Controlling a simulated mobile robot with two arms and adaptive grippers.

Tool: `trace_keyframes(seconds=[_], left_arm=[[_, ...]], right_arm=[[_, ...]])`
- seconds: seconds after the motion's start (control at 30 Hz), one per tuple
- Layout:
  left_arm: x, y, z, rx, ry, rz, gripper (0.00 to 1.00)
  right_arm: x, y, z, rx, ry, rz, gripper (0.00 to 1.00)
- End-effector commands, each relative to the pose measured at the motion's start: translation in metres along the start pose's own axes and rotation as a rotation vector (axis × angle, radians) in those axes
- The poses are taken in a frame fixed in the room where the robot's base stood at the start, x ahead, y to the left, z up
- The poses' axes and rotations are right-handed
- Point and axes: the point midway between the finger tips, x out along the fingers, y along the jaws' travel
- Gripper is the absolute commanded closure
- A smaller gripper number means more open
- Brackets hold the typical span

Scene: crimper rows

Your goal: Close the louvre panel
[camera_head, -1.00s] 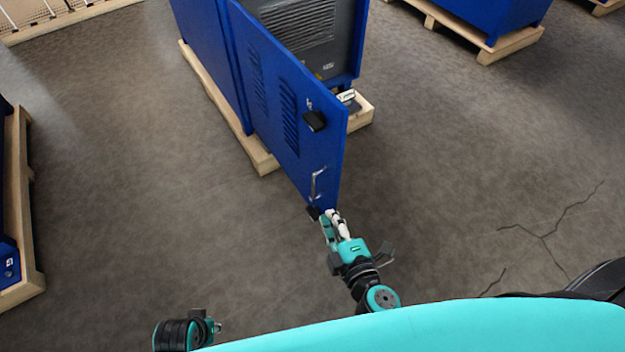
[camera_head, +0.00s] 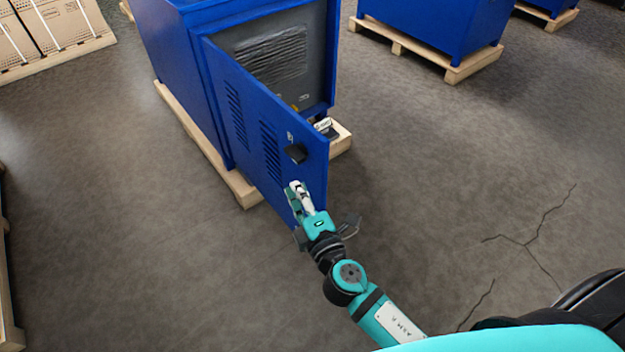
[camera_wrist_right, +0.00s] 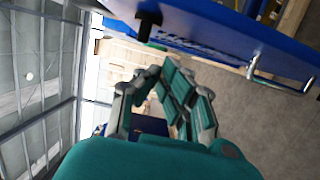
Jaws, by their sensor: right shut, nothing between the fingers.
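The louvre panel (camera_head: 250,125) is a blue door with two sets of slots, swung open from the blue cabinet (camera_head: 180,70). A black latch (camera_head: 295,153) sits near its free edge. My right gripper (camera_head: 297,188) is shut and empty, in front of the panel's outer face near the lower free edge. It hides the metal handle in the head view. In the right wrist view the panel (camera_wrist_right: 225,28) and its handle (camera_wrist_right: 282,82) lie beside the fingers (camera_wrist_right: 160,85); contact with the panel cannot be told. My left gripper is out of view.
The cabinet stands on a wooden pallet (camera_head: 205,150). Its dark interior (camera_head: 275,50) shows, with a small item (camera_head: 325,127) on the pallet by the opening. More blue cabinets (camera_head: 430,30) stand at the upper right, and boxes (camera_head: 60,30) at upper left. The floor around is clear.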

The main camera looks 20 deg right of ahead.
Motion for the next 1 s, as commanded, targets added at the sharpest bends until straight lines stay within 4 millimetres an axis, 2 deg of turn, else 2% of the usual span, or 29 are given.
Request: trace_keyframes(seconds=[0.03,0.1,0.23,0.83,1.0], left_arm=[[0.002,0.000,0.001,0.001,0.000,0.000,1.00],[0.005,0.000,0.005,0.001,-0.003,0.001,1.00],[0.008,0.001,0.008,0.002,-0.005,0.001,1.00],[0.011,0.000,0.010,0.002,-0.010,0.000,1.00],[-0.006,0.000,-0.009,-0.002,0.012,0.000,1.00]], right_arm=[[0.000,0.000,0.012,-0.007,-0.002,-0.003,1.00],[0.002,-0.001,0.021,-0.007,-0.002,-0.003,1.00],[0.004,-0.002,0.032,-0.005,-0.002,-0.004,1.00],[0.007,-0.002,0.043,-0.006,0.008,-0.002,1.00],[0.011,-0.003,0.064,-0.010,0.044,-0.001,1.00]])
